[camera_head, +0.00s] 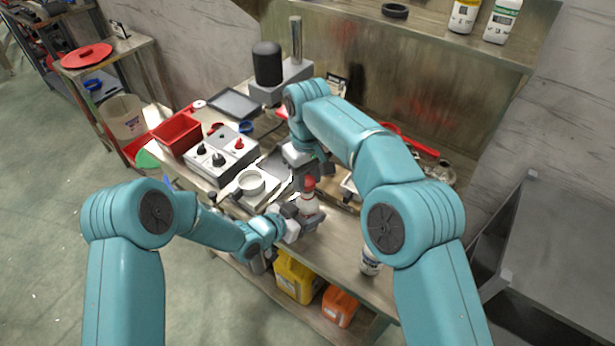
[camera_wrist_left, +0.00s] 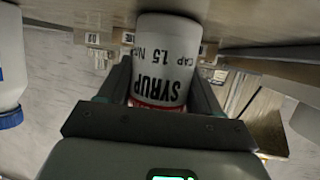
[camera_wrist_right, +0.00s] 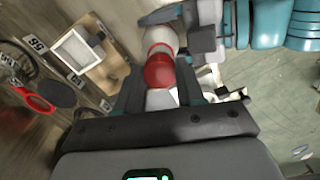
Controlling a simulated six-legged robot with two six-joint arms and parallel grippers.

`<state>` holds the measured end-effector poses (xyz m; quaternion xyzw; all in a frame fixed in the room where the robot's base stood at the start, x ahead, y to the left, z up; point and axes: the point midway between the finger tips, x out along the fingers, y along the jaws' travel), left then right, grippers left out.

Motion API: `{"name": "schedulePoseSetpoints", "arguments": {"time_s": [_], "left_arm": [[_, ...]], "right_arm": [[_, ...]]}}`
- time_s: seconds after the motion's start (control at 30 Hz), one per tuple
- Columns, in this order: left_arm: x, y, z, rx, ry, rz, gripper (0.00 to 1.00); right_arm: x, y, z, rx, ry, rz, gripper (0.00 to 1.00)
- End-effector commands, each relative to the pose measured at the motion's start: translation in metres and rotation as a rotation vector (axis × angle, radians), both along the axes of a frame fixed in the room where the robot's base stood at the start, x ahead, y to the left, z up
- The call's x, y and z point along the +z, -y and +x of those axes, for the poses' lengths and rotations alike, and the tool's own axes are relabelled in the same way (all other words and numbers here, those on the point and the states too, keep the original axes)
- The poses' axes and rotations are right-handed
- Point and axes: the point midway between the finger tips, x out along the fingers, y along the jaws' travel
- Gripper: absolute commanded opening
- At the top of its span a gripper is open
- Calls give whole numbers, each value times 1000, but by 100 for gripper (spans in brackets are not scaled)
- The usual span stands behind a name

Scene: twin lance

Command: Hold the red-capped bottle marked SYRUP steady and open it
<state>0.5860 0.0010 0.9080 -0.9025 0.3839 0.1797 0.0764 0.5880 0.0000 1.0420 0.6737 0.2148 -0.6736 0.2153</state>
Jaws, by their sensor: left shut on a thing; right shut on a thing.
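The SYRUP bottle (camera_head: 309,206) is white and stands upright over the bench near its front edge. Its label shows upside down in the left wrist view (camera_wrist_left: 160,62). My left gripper (camera_head: 301,214) is shut around the bottle's body from the side. The red cap (camera_head: 309,184) is on top of the bottle, and also shows in the right wrist view (camera_wrist_right: 159,71). My right gripper (camera_head: 308,168) comes from above and is shut on the cap. The fingers partly hide the cap and body. Whether the cap has turned cannot be told.
Another white bottle (camera_head: 370,261) stands to the right near the bench edge. A control box with knobs (camera_head: 221,154), a white round dish (camera_head: 251,183) and a red bin (camera_head: 177,134) lie left. Yellow (camera_head: 297,277) and orange (camera_head: 340,306) containers sit below.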

Motion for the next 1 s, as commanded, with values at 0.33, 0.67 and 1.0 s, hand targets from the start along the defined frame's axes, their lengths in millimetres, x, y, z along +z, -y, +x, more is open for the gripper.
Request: {"name": "schedulePoseSetpoints", "arguments": {"time_s": [0.33,0.67,1.0], "left_arm": [[1,0,1,1,2,-1,0],[1,0,0,1,2,-1,0],[0,0,0,0,1,-1,94]], "right_arm": [[28,0,1,-1,4,2,1],[40,0,0,-1,0,0,1],[40,0,0,-1,0,0,1]]}}
